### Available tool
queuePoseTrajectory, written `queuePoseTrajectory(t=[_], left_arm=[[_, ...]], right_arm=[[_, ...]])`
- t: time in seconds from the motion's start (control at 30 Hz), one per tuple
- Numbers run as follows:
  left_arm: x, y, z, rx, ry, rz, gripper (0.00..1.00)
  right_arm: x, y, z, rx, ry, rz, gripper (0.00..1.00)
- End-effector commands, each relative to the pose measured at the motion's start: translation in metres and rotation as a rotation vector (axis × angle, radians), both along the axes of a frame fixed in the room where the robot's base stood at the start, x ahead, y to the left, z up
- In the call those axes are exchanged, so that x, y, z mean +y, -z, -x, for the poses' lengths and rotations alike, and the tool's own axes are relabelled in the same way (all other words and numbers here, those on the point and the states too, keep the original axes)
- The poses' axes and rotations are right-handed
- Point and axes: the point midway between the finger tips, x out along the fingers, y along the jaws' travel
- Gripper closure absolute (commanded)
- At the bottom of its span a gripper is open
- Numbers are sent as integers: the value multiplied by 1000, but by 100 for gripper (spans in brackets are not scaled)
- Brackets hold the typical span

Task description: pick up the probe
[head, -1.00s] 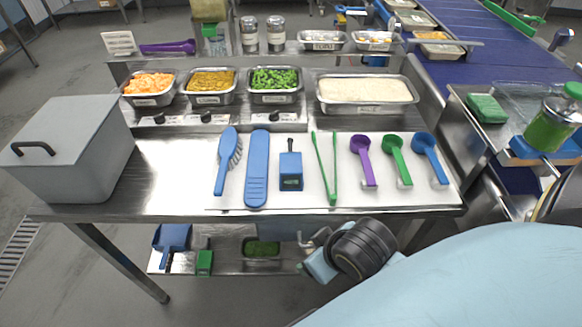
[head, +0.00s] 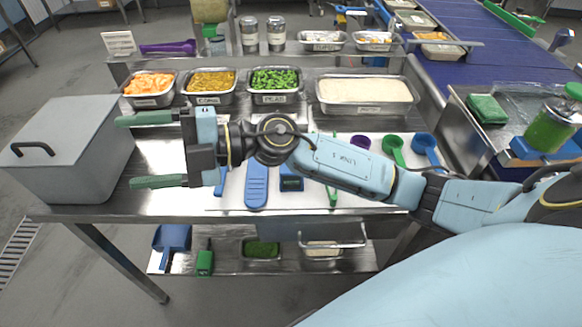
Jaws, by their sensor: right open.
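A small blue box-shaped device (head: 291,184), which looks like the probe's unit, lies on the white mat. In the earlier view it has a dark stem on top; now my right arm covers its upper part. My right gripper (head: 126,152) comes in from the right, across the table, with its fingers pointing left. Its two green fingers are wide apart with nothing between them. It is over the bare steel beside the grey box, left of the device and apart from it. My left gripper is not in view.
A grey lidded box (head: 70,150) stands left, close to the fingertips. A blue flat tool (head: 257,187), tongs and purple, green and blue scoops (head: 424,143) share the mat, partly covered by my arm. Food pans (head: 212,99) line the back.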

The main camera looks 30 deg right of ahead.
Motion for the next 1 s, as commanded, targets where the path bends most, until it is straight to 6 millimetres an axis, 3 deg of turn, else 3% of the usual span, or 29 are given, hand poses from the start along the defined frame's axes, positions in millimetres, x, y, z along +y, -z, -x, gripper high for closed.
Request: queuePoseTrajectory(t=[0.07,0.17,0.3,0.4,0.5,0.6,0.77,1.0], left_arm=[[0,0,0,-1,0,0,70],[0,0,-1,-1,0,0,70],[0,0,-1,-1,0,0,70],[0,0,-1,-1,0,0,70],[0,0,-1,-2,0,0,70],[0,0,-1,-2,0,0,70],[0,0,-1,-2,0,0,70],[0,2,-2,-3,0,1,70]], right_arm=[[-2,25,1,-38,-111,222,24],[-25,64,-4,-32,-214,528,24],[-95,106,-24,60,-250,974,24],[-158,117,-40,166,-209,1251,24],[-212,114,-49,276,-145,1456,24],[-250,107,-53,363,-85,1586,24],[-275,108,-53,430,-44,1671,24],[-276,152,-52,435,-46,1675,24]])
